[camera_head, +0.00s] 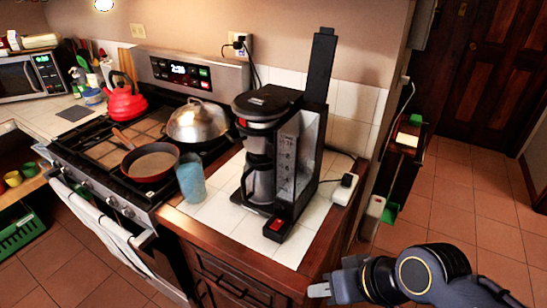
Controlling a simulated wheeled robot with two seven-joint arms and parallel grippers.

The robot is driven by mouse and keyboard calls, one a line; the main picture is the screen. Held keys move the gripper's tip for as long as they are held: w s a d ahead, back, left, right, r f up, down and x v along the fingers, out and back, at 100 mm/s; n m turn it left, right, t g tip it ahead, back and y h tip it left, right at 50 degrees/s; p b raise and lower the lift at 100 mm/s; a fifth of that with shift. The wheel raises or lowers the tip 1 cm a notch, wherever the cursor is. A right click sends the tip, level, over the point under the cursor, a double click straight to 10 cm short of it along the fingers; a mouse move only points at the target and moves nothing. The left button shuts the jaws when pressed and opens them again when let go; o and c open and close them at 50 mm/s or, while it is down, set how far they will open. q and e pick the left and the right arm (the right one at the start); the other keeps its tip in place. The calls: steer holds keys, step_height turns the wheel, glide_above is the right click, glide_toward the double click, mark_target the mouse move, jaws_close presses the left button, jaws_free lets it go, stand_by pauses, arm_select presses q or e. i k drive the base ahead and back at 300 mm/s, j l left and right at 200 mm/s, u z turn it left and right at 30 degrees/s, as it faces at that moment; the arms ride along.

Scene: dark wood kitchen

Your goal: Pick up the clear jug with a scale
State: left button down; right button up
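A clear, bluish jug-like vessel (190,178) stands upright on the white tiled counter (222,215), at its left edge beside the stove. It is too small to make out a scale on it. The coffee maker just right of it also has a clear panel with marks (290,155). My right gripper (318,290) is low in the picture, in front of the counter's right front corner, pointing left. It is well apart from the vessel and appears to touch nothing. Its fingers are too small to tell whether they are open. My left gripper is out of view.
A black coffee maker (268,100) stands on the counter. The stove holds a red pan (150,162), a domed metal lid (198,122) and a red kettle (124,103). A white power strip (345,190) lies at the counter's right edge. Open tiled floor (470,200) is at right.

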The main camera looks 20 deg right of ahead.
mark_target(188, 169)
steer(key=j+z, duration=0.1)
steer(key=z, duration=0.35)
steer(key=i+j+z, duration=0.2)
steer(key=j, duration=0.15)
steer(key=i+j+z, duration=0.15)
steer(key=j, duration=0.25)
steer(key=j+z, duration=0.2)
steer(key=j, duration=0.15)
steer(key=i+j+z, duration=0.15)
steer(key=j, duration=0.3)
steer(key=i+j, duration=0.1)
steer(key=j, duration=0.45)
steer(key=i+j, duration=0.1)
steer(key=j, duration=0.45)
steer(key=i+j, duration=0.1)
steer(key=j, duration=0.45)
steer(key=z, duration=0.05)
